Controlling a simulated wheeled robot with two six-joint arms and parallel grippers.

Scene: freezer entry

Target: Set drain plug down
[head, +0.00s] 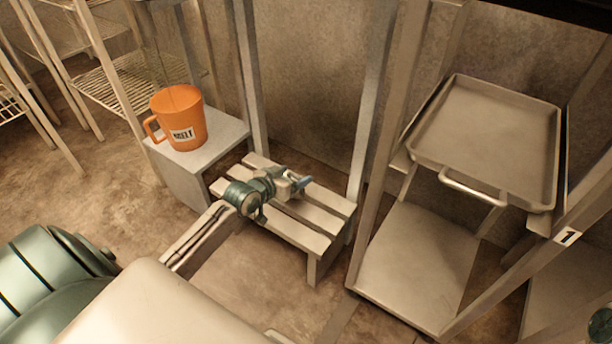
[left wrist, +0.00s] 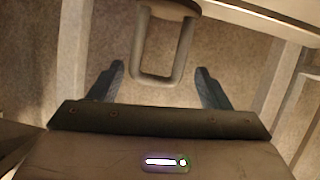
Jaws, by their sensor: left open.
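My left gripper (head: 302,182) is above the slatted wooden bench (head: 315,240) in the head view, pointing right. In the left wrist view its two dark fingers (left wrist: 160,70) are spread apart, with nothing gripped. My right gripper does not show.
An orange mug (head: 180,115) stands on a grey block (head: 205,180) left of the bench. Grey posts (head: 375,140) frame a rack with the tray and a lower shelf (head: 415,270). A wire shelf (head: 115,85) stands at back left. Floor (head: 120,205) at left is clear.

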